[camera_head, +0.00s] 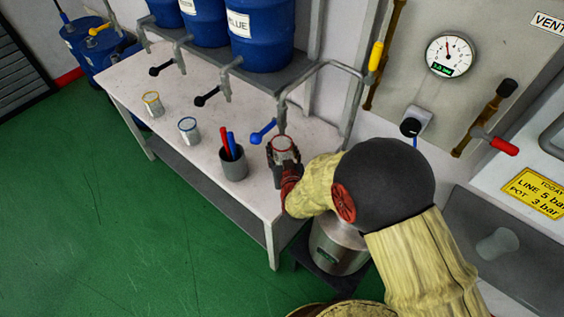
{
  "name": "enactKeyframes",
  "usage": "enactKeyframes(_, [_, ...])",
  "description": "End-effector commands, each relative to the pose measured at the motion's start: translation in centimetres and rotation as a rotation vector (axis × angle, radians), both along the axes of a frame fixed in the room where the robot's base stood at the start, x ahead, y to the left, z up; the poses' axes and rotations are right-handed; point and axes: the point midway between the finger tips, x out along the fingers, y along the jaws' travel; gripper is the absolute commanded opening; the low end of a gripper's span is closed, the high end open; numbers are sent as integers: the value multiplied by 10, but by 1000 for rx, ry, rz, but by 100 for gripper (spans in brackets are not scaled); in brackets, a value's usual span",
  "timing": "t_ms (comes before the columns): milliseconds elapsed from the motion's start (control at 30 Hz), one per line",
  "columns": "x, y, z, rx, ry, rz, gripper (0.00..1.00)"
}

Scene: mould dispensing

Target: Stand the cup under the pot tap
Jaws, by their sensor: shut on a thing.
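My gripper (284,168) is shut around this cup, which looks upright. A tap with a blue lever (263,133) hangs from a grey bent pipe (330,65), its spout just above and behind the cup in the picture. I cannot tell whether the cup touches the bench or is exactly below the spout. A steel pot (338,247) stands below my arm, partly hidden by it.
A yellow-rimmed tin (152,104), a blue-rimmed tin (188,131) and a grey holder (233,165) with red and blue sticks stand left of the cup. Blue drums (262,40) with black-levered taps sit on a shelf behind. A gauge (449,54) is on the wall panel. Green floor is clear at left.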

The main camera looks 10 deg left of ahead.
Motion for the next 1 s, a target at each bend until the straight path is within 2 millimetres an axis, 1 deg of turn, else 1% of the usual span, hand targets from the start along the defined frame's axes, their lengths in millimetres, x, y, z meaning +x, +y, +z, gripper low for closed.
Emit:
enactKeyframes(33, [0, 0, -12, -1, 2, 0, 31])
enactKeyframes(167, [0, 0, -21, 1, 0, 0, 31])
enactKeyframes(400, [0, 0, -52, 0, 1, 0, 31])
enactKeyframes(467, [0, 0, -55, 0, 0, 0, 31])
enactKeyframes(667, [0, 0, -53, 1, -1, 0, 31])
enactKeyframes(800, [0, 0, -57, 1, -1, 0, 31])
enactKeyframes(833, [0, 0, -57, 1, -1, 0, 50])
enactKeyframes(1000, [0, 0, -56, 1, -1, 0, 60])
